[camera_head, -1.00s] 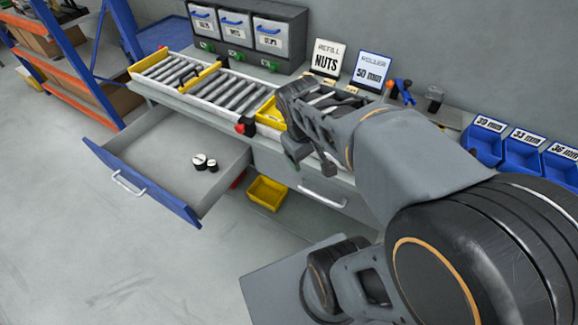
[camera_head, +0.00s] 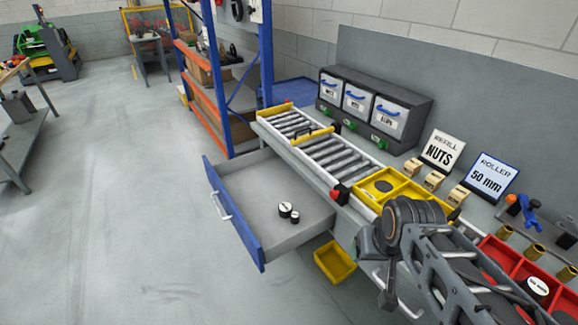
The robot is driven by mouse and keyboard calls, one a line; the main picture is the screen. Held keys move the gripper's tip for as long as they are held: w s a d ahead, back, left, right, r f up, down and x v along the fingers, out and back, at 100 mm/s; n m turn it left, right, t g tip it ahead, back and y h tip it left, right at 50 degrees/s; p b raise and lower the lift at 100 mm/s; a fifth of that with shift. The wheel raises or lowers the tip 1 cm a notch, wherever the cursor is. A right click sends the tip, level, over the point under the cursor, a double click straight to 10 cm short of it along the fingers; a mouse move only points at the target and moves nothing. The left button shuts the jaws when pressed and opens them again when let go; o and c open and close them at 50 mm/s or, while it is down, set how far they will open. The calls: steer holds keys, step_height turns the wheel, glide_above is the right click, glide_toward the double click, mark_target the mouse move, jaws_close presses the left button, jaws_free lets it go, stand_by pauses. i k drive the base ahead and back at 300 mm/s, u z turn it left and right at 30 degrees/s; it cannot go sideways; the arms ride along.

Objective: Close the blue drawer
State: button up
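The blue drawer (camera_head: 233,215) stands pulled well out from the front of the workbench, under the roller conveyor. Its blue front panel carries a pale bar handle (camera_head: 221,205). Two small white-topped black pieces (camera_head: 287,210) lie on the grey drawer floor. My gripper (camera_head: 388,290) hangs at the bench's front edge, to the right of the drawer and apart from it. Its fingers point down and are partly hidden and small, so I cannot tell whether they are open.
A yellow bin (camera_head: 335,262) sits on the floor right of the drawer. The roller conveyor (camera_head: 340,158) and a yellow tray (camera_head: 385,188) are on the bench. A blue-and-orange shelf rack (camera_head: 215,80) stands behind the drawer. The floor (camera_head: 120,200) left of the drawer is clear.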

mark_target(250, 188)
steer(key=u, duration=0.45)
steer(key=k, duration=0.55)
steer(key=u, duration=1.2)
steer(key=i, duration=0.8)
steer(key=u, duration=0.75)
